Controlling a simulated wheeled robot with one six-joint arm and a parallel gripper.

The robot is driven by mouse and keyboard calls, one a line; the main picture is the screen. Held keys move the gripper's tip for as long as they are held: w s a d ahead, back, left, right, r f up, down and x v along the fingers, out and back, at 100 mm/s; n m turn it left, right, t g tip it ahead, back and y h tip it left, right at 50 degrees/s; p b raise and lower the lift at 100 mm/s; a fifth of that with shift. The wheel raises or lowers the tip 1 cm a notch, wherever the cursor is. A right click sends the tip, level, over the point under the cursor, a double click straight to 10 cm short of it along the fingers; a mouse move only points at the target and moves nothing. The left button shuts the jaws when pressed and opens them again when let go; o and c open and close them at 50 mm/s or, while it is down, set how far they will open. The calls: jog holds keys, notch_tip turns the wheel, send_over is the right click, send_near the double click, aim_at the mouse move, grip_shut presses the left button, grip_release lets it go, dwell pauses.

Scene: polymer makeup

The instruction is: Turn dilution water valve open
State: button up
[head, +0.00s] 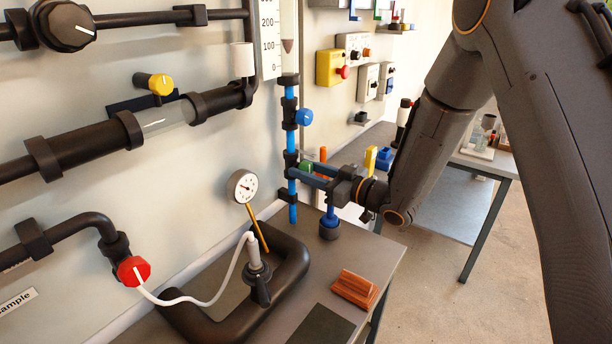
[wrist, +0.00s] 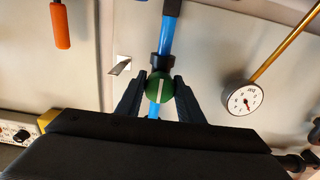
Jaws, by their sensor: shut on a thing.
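A round green valve knob (wrist: 160,87) with a white line along the pipe's direction sits on a blue pipe (wrist: 166,38) in the wrist view. My gripper (wrist: 159,82) has its two dark fingers on either side of the knob, shut on it. In the head view my gripper (head: 308,174) reaches in from the right to the vertical blue pipe (head: 290,103). A little green shows near the fingers there, but the knob is mostly hidden. No label naming the valve is readable.
A blue knob (head: 304,117) is higher on the same pipe. A pressure gauge (head: 243,186) stands left of my gripper, above thick dark piping (head: 295,262). A red knob (head: 133,271) with a white hose is at lower left. An orange-brown block (head: 355,288) lies on the bench.

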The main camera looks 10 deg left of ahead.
jog(key=o, duration=1)
jog(key=shift+b+v, duration=1.2)
jog(key=shift+v, duration=2.75)
